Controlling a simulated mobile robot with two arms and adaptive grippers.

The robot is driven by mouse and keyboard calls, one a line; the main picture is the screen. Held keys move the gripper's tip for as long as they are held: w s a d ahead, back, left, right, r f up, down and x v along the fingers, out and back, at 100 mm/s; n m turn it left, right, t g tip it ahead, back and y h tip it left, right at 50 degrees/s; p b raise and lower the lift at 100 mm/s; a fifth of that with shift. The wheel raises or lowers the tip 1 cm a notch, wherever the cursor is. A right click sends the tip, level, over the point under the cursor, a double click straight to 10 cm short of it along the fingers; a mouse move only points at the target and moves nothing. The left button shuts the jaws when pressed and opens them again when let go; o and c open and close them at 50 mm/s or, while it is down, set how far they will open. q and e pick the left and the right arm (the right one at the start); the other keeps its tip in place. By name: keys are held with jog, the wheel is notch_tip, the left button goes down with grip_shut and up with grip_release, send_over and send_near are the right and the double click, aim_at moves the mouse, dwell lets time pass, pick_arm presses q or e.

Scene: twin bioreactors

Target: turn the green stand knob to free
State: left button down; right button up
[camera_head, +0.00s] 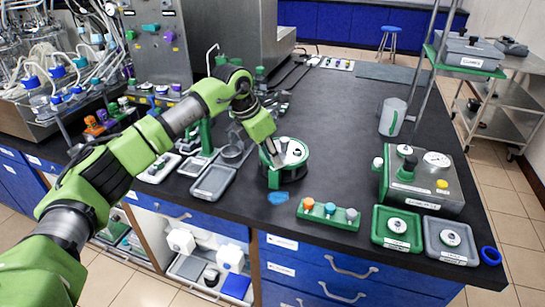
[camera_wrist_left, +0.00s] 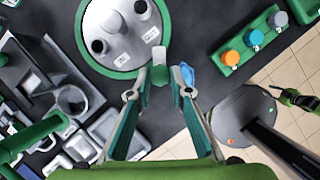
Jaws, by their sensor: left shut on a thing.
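In the left wrist view the stand's green rim (camera_wrist_left: 88,58) curves around the pale lid (camera_wrist_left: 118,35). The green stand knob (camera_wrist_left: 160,76) sticks out from the rim toward my gripper. My left gripper (camera_head: 268,155) reaches down at the stand's left side. In the left wrist view its fingers (camera_wrist_left: 167,74) are shut on the knob, one on each side. I cannot read the knob's setting. My right gripper is not seen.
A green block with coloured knobs (camera_head: 328,214) lies right of the stand, with a blue piece (camera_head: 278,198) between them. Grey trays (camera_head: 213,182) lie to the left. A metal control box (camera_head: 425,183) stands at right. The bench behind the stand is mostly clear.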

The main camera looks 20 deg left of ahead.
pick_arm(q)
jog(key=m, duration=0.2)
jog(key=m+g+h, duration=0.1)
jog(key=m, duration=0.1)
jog(key=m+g+p, duration=0.1)
jog(key=m, duration=0.1)
jog(key=shift+w+a+r+h, duration=0.15)
jog(key=shift+w+r+h, duration=0.05)
jog(key=shift+w+h, duration=0.15)
jog(key=shift+w+f+m+g+p, duration=0.1)
jog(key=shift+m+g+p, duration=0.4)
jog(key=shift+m, duration=1.4)
jog(key=shift+m+g, duration=0.3)
jog(key=shift+m, duration=0.1)
jog(key=c, duration=1.8)
grip_release()
